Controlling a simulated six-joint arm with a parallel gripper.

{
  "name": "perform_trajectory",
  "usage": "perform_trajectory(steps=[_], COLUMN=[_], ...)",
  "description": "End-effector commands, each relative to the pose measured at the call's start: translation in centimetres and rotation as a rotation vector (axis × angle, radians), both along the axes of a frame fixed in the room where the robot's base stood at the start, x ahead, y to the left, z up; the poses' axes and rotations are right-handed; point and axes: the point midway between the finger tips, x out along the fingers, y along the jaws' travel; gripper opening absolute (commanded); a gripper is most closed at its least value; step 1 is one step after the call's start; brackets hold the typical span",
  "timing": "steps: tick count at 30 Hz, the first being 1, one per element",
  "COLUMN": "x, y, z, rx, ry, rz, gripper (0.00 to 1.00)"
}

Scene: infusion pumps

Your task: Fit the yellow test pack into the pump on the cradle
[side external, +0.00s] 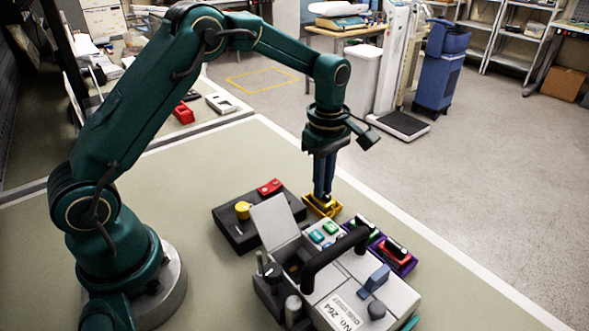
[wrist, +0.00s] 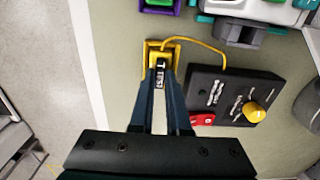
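The yellow test pack (wrist: 158,48) sits by the table's far edge, with a black upright part labelled "TEST" and a yellow cable running to a dark control box. It also shows in the side view (side external: 321,206). My gripper (wrist: 161,78) points down at it, its fingertips on either side of the black part. I cannot tell whether they touch it. The grey pump (side external: 390,295), labelled No. 264, has a black carrying handle. A pale lid (side external: 275,221) stands raised at its left end, over an open bay (side external: 292,262). The cradle under the pump is mostly hidden.
The dark box (side external: 237,232) with a yellow knob and red block stands left of the pack; it also shows in the wrist view (wrist: 205,85). A green pack (side external: 358,226) and a red pack (side external: 392,253) in purple trays lie behind the pump. The table's front left is clear.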

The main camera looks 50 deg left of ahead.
Motion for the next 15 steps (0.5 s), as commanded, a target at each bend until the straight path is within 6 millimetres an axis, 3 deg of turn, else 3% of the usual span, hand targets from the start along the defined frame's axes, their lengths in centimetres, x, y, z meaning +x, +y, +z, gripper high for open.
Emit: perform_trajectory(steps=[8,15], x=[0.0,0.1], y=[0.0,0.0], z=[0.2,1.5], rx=[0.0,0.0], ry=[-0.002,-0.003], rz=[0.0,0.0], gripper=[0.0,0.0])
